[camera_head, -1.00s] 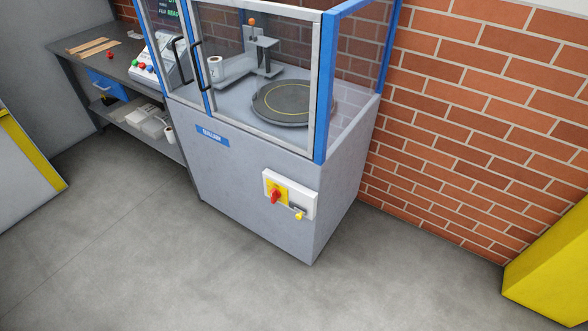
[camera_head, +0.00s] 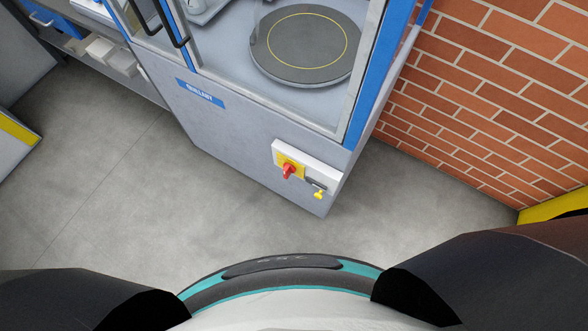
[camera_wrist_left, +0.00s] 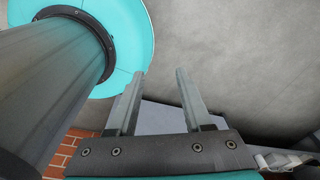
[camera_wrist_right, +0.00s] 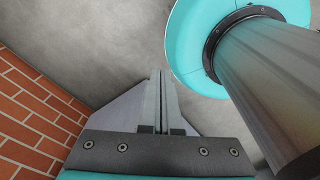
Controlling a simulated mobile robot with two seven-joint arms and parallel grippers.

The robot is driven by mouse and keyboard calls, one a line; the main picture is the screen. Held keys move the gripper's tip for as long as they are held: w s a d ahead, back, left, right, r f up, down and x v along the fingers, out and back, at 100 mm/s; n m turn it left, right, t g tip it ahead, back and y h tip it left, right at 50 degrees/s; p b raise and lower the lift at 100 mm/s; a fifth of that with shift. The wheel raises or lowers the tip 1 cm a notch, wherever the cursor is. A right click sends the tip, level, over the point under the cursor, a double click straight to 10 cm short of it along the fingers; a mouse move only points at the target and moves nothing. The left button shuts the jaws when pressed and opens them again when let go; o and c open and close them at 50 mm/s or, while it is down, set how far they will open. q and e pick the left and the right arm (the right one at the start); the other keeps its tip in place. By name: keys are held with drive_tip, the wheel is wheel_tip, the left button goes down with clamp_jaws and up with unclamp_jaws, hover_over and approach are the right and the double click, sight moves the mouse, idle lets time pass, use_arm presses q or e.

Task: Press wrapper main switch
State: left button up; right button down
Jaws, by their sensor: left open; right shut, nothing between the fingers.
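The wrapper machine (camera_head: 235,130) is a grey cabinet with a blue-framed glass enclosure on top. On its front, near the right corner, is a white switch box (camera_head: 307,166). A red rotary main switch (camera_head: 289,171) on a yellow plate sits on the box, with a small yellow piece (camera_head: 318,194) at its lower right. My left gripper (camera_wrist_left: 162,80) is open and empty in the left wrist view. My right gripper (camera_wrist_right: 160,76) is shut and empty in the right wrist view. Neither gripper shows in the head view, and neither wrist view shows the switch.
A round turntable (camera_head: 306,45) is inside the enclosure. A brick wall (camera_head: 480,110) stands to the right, with a yellow object (camera_head: 560,208) at the lower right. A shelf unit (camera_head: 100,62) is at the upper left. Grey floor (camera_head: 130,200) in front of the cabinet is clear.

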drive_tip(key=w+a+f+m+t+y+b, duration=0.1)
drive_tip(key=w+a+f+m+t+b, duration=0.2)
drive_tip(key=w+b, duration=0.35)
drive_tip(key=w+a+m+t+y+b, duration=0.2)
drive_tip(key=w+a+m+t+b, duration=0.3)
drive_tip(key=w, duration=0.3)
use_arm(q)
drive_tip(key=w+d+f+b, duration=0.1)
drive_tip(key=w+f+b, duration=0.3)
drive_tip(key=w+b, duration=0.2)
drive_tip(key=w+d+f+t+b, duration=0.1)
drive_tip(key=w+d+f+b, duration=0.1)
drive_tip(key=w+f+b, duration=0.2)
drive_tip(key=w+b, duration=0.3)
drive_tip(key=w, duration=0.3)
drive_tip(key=shift+w+t, duration=0.15)
drive_tip(key=shift+t, duration=0.15)
use_arm(e)
drive_tip(key=w+a+r+m+t, duration=0.2)
drive_tip(key=w+r+m+t, duration=0.4)
drive_tip(key=r+m+t, duration=0.2)
drive_tip(key=m, duration=0.2)
drive_tip(key=shift+w+a+m+t, duration=0.25)
drive_tip(key=shift+a+m+t, duration=0.05)
drive_tip(key=shift+a+t, duration=0.1)
use_arm(q)
drive_tip(key=shift+d+f, duration=0.1)
use_arm(e)
drive_tip(key=shift+r, duration=0.1)
